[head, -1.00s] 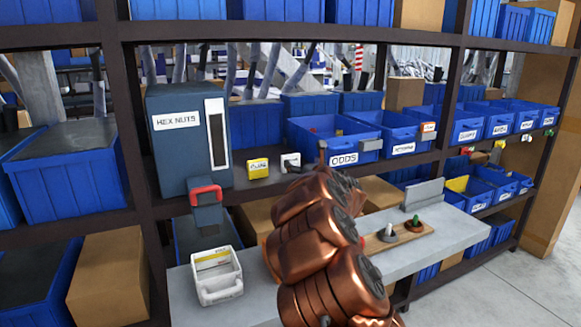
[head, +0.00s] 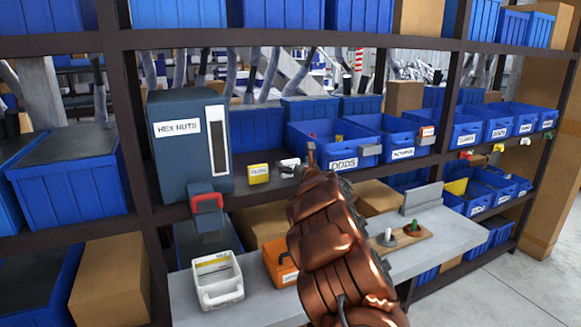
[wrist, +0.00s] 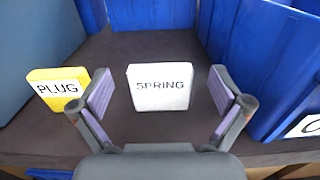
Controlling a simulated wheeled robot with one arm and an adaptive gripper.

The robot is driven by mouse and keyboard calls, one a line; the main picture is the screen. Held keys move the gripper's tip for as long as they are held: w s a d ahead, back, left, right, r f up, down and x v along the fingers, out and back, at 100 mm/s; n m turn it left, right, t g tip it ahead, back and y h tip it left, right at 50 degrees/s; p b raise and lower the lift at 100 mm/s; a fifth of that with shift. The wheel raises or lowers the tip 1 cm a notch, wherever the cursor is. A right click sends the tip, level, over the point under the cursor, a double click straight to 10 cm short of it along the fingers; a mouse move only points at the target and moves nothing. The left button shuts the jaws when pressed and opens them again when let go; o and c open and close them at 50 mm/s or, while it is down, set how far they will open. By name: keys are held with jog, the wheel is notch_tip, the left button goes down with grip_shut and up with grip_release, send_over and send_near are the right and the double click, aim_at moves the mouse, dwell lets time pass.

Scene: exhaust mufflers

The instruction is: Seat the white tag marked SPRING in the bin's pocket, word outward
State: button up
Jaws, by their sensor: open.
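The white tag (wrist: 160,87) stands on the dark shelf with the word SPRING facing my wrist camera. My gripper (wrist: 161,97) is open, with one purple-padded finger on each side of the tag. Gaps show between the tag and both pads. In the head view the tag (head: 290,165) is small, partly covered, and just left of my gripper's visible finger (head: 311,154). The blue ODDS bin (head: 310,138) stands right of it. A grey piece (head: 370,150) sits on that bin's front; I cannot tell whether it is a pocket.
A yellow PLUG tag (wrist: 60,88) stands left of the white tag, near the HEX NUTS dispenser (head: 188,145). A blue bin wall (wrist: 262,70) rises close to my right finger. Below, a bench (head: 440,240) holds a white bin (head: 218,280) and an orange bin (head: 280,262).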

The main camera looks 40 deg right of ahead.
jog(key=shift+p+x, duration=0.3)
jog(key=shift+x, duration=0.9)
jog(key=shift+c, duration=0.4)
jog(key=c, duration=1.1)
